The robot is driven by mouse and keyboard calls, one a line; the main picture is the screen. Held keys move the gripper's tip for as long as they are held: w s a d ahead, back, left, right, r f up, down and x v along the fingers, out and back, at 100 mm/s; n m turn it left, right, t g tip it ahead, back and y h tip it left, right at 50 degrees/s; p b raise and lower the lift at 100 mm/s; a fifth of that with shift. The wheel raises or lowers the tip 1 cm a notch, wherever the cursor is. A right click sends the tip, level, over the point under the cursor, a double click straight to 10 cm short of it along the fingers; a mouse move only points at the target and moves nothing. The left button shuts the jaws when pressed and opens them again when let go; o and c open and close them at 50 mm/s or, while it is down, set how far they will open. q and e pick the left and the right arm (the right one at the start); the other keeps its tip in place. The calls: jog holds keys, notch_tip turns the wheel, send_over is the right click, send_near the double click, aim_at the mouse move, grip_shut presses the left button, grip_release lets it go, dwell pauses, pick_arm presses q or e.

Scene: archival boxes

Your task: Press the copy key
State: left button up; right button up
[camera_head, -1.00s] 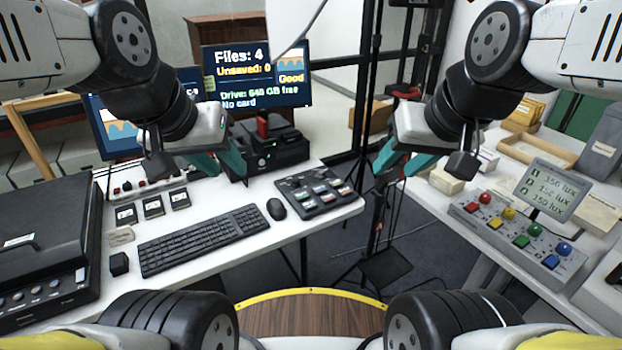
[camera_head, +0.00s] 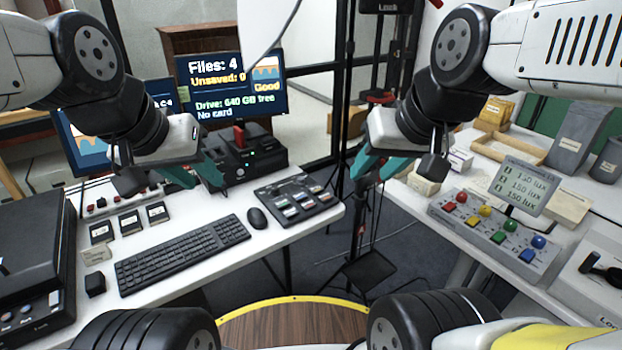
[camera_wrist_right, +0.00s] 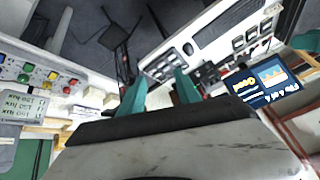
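A dark key panel (camera_head: 297,199) with several small coloured, labelled keys lies at the right end of the white desk. Its labels are too small to read, so I cannot tell which is the copy key. The panel also shows in the right wrist view (camera_wrist_right: 165,66), ahead of the fingers. My left gripper (camera_head: 195,174) is open and empty, its teal fingers in front of a black device, up and left of the panel. My right gripper (camera_head: 381,168) is open and empty, up and right of the panel, beyond the desk edge. Neither touches anything.
A keyboard (camera_head: 183,254) and mouse (camera_head: 257,218) lie left of the panel. The black device (camera_head: 257,158) with a red part stands behind. A monitor (camera_head: 231,86) reads "Files: 4, Unsaved: 0". A box with coloured knobs (camera_head: 485,240) sits on the right table. Floor lies between the tables.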

grip_shut()
dwell(1.5)
